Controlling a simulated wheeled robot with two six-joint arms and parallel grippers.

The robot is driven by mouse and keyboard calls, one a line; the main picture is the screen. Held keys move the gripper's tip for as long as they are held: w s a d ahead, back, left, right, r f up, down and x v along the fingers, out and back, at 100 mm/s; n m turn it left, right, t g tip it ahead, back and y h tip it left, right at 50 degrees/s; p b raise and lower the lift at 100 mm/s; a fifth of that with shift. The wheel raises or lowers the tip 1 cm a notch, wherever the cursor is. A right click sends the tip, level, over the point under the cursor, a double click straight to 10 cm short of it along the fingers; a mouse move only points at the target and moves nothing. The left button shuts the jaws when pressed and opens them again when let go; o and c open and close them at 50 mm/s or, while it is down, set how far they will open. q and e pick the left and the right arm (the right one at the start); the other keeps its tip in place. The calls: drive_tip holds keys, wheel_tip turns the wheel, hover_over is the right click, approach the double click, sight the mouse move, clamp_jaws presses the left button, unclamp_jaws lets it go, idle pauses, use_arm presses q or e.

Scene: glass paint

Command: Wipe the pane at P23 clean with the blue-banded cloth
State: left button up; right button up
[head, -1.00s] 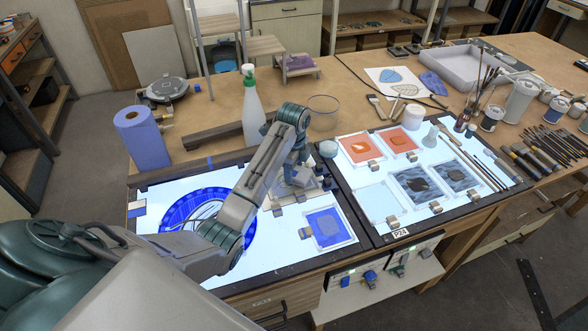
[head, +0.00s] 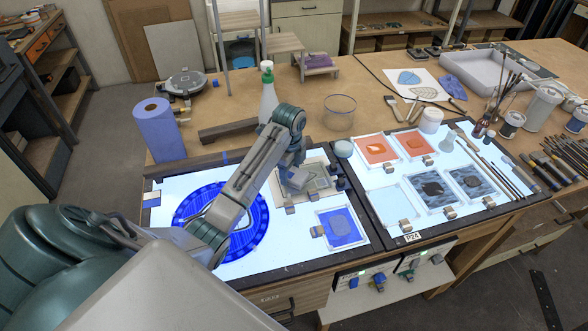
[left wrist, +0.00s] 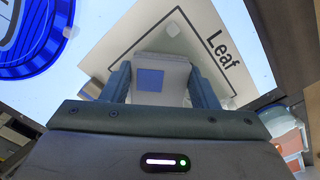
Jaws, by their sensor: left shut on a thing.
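My left gripper (head: 294,180) is over the pale leaf sheet (head: 318,172) on the left light panel (head: 290,245). In the left wrist view, the gripper (left wrist: 162,85) is shut on a grey pad-like cloth with a blue patch (left wrist: 150,79). The cloth is over the sheet marked "Leaf" (left wrist: 205,45); I cannot tell whether it touches. A round blue pane (head: 250,238) lies left of the gripper, partly behind my arm. A small blue pane (head: 341,228) lies to its right. I cannot read a P23 label. My right gripper is not in view.
The right panel, labelled P24 (head: 412,237), holds orange panes (head: 376,150), grey panes (head: 433,190) and a clear pane (head: 390,207). A spray bottle (head: 268,98), blue roll (head: 160,132) and glass bowl (head: 340,112) stand behind. Brushes and jars crowd the right.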

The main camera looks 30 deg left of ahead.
use_arm(q)
drive_tip(key=shift+w+a, duration=0.75)
drive_tip(key=shift+a, duration=0.1)
drive_tip(key=shift+w+d, duration=0.85)
drive_tip(key=shift+w, duration=0.3)
drive_tip(key=shift+w+d, duration=0.85)
drive_tip(key=shift+d, duration=0.05)
drive_tip(key=shift+s+a, duration=1.75)
drive_tip(key=shift+s, duration=0.3)
drive_tip(key=shift+w+d, duration=0.9)
drive_tip(key=shift+d, duration=0.2)
drive_tip(key=shift+w+d, duration=0.85)
drive_tip(key=shift+d, duration=0.25)
drive_tip(key=shift+s+a+f, duration=0.1)
drive_tip(key=shift+s+a, duration=1.15)
drive_tip(key=shift+s, duration=0.3)
drive_tip(key=shift+s+a, duration=0.55)
drive_tip(key=shift+s, duration=0.1)
